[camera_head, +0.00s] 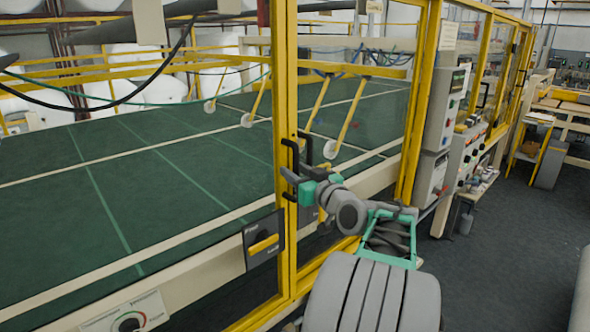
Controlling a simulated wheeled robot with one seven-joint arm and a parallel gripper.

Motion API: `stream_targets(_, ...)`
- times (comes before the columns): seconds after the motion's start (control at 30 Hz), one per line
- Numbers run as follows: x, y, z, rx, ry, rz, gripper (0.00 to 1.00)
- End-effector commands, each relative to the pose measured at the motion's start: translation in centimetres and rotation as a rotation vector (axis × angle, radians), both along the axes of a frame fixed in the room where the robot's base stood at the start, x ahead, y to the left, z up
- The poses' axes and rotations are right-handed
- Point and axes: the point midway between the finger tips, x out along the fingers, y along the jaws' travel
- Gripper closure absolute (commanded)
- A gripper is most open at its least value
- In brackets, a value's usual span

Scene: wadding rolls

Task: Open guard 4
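Yellow-framed guards with clear panels stand along the machine; no number is readable, so I cannot tell which is guard 4. The guard frame (285,90) nearest my arm stands upright and looks closed against its neighbour. Two black handles sit by this post, the left handle (285,152) and the right handle (308,148). My gripper (290,178) is at the lower part of the left handle, touching or very close to it. Its fingers are small and partly overlap the handle, so whether they are shut on it is unclear.
Behind the guards lies a wide green conveyor bed (130,180). Grey control boxes (447,105) stand to the right. Dark floor (500,240) is free at the right.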

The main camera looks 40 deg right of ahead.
Motion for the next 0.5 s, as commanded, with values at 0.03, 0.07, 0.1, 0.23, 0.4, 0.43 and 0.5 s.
stream_targets(0.03, 0.19, 0.01, 0.0, 0.0, 0.0, 0.001, 0.63)
stream_targets(0.07, 0.23, -0.01, -0.03, 0.0, 0.0, 0.001, 0.63)
stream_targets(0.1, 0.23, -0.02, -0.06, 0.0, 0.001, 0.0, 0.63)
stream_targets(0.23, 0.19, -0.02, -0.08, 0.0, 0.001, 0.0, 0.63)
stream_targets(0.4, 0.17, -0.01, -0.09, 0.001, 0.001, 0.0, 0.77)
stream_targets(0.43, 0.17, -0.01, -0.09, 0.001, 0.001, 0.0, 0.79)
stream_targets(0.5, 0.17, -0.01, -0.09, 0.001, 0.001, 0.0, 0.85)
